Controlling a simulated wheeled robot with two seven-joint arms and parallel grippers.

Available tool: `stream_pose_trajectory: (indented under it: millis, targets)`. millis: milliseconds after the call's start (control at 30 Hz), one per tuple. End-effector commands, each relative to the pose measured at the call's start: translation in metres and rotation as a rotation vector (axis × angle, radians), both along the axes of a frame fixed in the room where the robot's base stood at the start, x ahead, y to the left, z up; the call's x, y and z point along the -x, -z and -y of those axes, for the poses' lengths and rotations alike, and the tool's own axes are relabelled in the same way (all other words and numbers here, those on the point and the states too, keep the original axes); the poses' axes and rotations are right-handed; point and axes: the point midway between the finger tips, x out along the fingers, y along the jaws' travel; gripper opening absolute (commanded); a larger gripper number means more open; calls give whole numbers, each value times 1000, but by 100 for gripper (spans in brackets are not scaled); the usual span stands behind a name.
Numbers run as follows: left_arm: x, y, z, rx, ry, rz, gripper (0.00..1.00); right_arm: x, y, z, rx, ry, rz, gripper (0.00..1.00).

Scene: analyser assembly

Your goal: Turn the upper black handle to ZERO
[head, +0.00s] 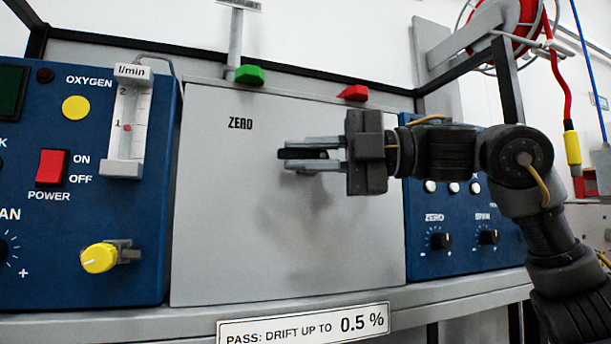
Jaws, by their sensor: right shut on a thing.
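The upper black handle (302,154) is on the grey panel in the middle of the head view. It lies about level, below and to the right of the printed ZERO label (240,123). My right gripper (290,154) comes in from the right and is shut on the handle, with one finger above and one below it. The fingers hide part of the handle, and its pivot is not clear. My left gripper is not in view.
A blue panel with a yellow knob (99,257), red power switch (52,167) and flow meter (128,125) stands left. A green knob (250,74) and a red knob (354,93) sit above the grey panel. Another blue panel (460,259) with small knobs is right, partly behind my arm.

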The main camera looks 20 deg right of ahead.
Motion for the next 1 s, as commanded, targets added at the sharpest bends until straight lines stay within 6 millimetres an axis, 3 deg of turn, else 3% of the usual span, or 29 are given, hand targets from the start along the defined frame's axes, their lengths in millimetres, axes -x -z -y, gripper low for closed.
stream_pose_trajectory:
  millis: [567,600,733,1000]
  targets:
    - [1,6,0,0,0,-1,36,0,-1,0,-30,1,-2,0]
    - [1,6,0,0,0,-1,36,0,-1,0,-30,1,-2,18]
    - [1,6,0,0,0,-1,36,0,-1,0,-30,0,-2,35]
    - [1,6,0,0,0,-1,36,0,-1,0,-29,0,-2,36]
